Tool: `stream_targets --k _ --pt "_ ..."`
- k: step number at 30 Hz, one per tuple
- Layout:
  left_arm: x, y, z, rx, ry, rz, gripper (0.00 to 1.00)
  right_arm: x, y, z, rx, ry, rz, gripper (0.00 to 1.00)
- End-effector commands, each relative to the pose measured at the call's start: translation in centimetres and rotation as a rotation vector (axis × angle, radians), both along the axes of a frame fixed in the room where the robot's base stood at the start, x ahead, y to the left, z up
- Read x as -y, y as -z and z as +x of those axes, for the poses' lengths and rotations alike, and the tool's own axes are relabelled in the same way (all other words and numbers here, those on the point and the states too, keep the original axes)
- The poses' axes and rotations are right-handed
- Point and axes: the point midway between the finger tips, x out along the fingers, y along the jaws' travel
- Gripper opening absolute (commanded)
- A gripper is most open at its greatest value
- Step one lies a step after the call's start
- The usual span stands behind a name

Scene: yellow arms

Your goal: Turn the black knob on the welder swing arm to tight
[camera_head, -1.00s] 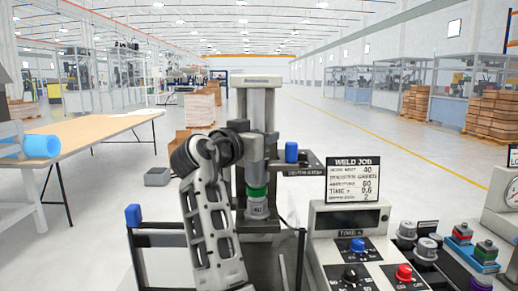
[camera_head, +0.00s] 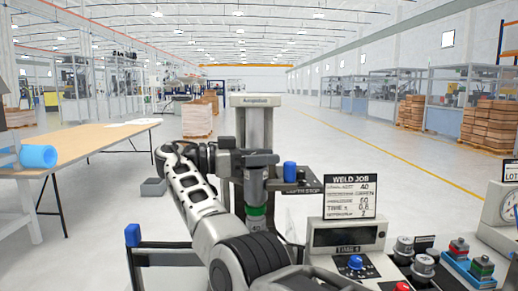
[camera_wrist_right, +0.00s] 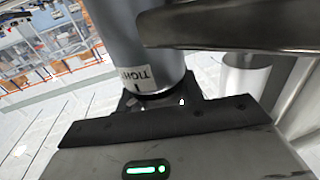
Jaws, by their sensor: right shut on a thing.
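The welder (camera_head: 253,122) stands in the middle of the head view, a grey column with a dark swing arm (camera_head: 262,159) above a green-ringed electrode (camera_head: 256,211). My right arm reaches up from the bottom and bends at the left of the column. My right gripper (camera_head: 227,146) is at the swing arm's left side, shut on the black knob, which is mostly hidden by the gripper and arm. In the wrist view, a grey cylinder with an upside-down TIGHT label (camera_wrist_right: 138,77) is close against my gripper body. My left gripper is not in view.
A control box (camera_head: 346,235) with a WELD JOB sign (camera_head: 350,197) stands at right. Blue-capped posts (camera_head: 133,236) (camera_head: 290,170) flank the welder. Several knobs and coloured blocks lie at far right. A wooden table (camera_head: 85,152) is at left.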

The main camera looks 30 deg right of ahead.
Motion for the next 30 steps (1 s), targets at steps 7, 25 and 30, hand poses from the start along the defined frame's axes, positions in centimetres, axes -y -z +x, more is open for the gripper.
stream_targets --k 7,25,30 --pt "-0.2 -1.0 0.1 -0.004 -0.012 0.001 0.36 0.6 -0.1 -0.2 -0.006 0.074 0.003 0.14" --pt "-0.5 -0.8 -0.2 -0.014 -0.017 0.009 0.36 -0.8 0.0 0.2 -0.001 0.063 -0.009 0.14" --pt "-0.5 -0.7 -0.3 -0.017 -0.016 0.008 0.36 -0.8 0.0 0.2 -0.002 0.061 -0.009 0.59"
